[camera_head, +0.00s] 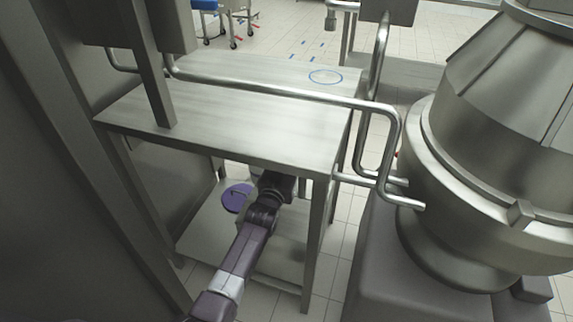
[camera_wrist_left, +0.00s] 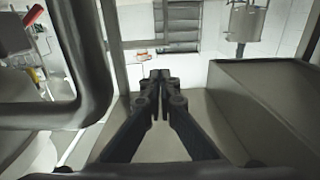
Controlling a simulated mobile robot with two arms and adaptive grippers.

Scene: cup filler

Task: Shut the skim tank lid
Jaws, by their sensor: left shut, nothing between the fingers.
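A large round steel vessel (camera_head: 500,150) with a sloped top stands at the right of the head view. I cannot tell whether it is the skim tank, and no open lid is clearly seen. My left arm reaches up from the bottom of the head view to under the steel table (camera_head: 240,118). Its fingers are hidden there by the table top. In the left wrist view my left gripper (camera_wrist_left: 160,76) is shut and empty, with its fingertips together. My right gripper is not in view.
A bent steel pipe (camera_head: 290,92) runs above the table and down to the vessel. A purple round disc (camera_head: 237,198) lies on the table's lower shelf (camera_head: 205,232). In the left wrist view a thick pipe (camera_wrist_left: 85,60) is close at left and a grey box (camera_wrist_left: 270,105) at right.

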